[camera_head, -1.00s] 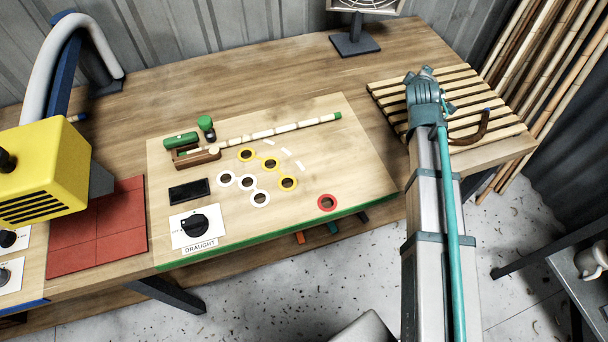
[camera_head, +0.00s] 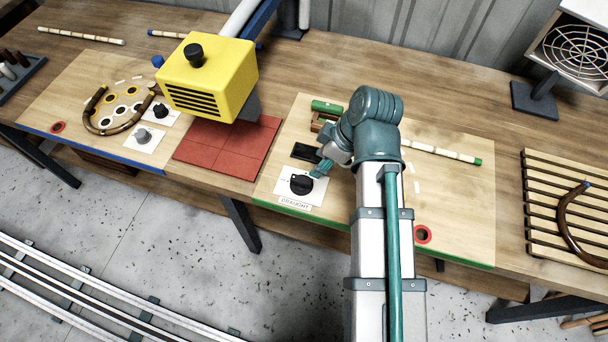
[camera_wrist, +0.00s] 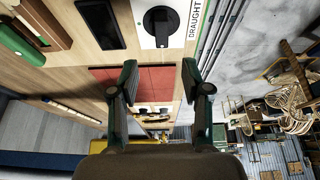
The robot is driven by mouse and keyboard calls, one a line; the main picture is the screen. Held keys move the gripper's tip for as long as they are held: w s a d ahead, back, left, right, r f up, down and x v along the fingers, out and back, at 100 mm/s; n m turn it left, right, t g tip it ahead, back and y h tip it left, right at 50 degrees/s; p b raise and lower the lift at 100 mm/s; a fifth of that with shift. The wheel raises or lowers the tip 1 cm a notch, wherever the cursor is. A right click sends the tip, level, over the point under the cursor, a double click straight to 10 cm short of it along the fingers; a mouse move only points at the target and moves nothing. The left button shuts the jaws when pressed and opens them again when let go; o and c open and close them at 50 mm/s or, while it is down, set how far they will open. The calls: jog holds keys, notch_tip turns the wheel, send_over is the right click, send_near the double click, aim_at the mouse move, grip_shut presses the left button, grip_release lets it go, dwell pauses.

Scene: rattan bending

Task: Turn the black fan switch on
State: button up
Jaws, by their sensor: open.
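The black fan switch (camera_head: 301,184) is a round knob on a white plate labelled DRAUGHT, near the front left corner of the green-edged board (camera_head: 455,247). In the wrist view the knob (camera_wrist: 159,24) is at the top centre, with a raised grip bar across it. I cannot tell its setting. My gripper (camera_head: 322,170) is just above and behind the knob in the head view. In the wrist view my gripper (camera_wrist: 159,78) has its two fingers wide apart with nothing between them, and the knob lies beyond the fingertips, apart from them.
A black rectangular block (camera_head: 306,152) lies right behind the switch plate. The yellow machine head (camera_head: 208,78) stands to the left over red tiles (camera_head: 228,146). A fan (camera_head: 575,50) stands at the back right. A slatted rack (camera_head: 545,185) is at the right.

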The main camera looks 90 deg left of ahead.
aim_at(302, 179)
jog(key=p+x, duration=0.2)
jog(key=x, duration=0.8)
jog(key=shift+s+f+p, duration=0.25)
jog(key=shift+f+p, duration=0.05)
jog(key=shift+p, duration=0.1)
grip_shut()
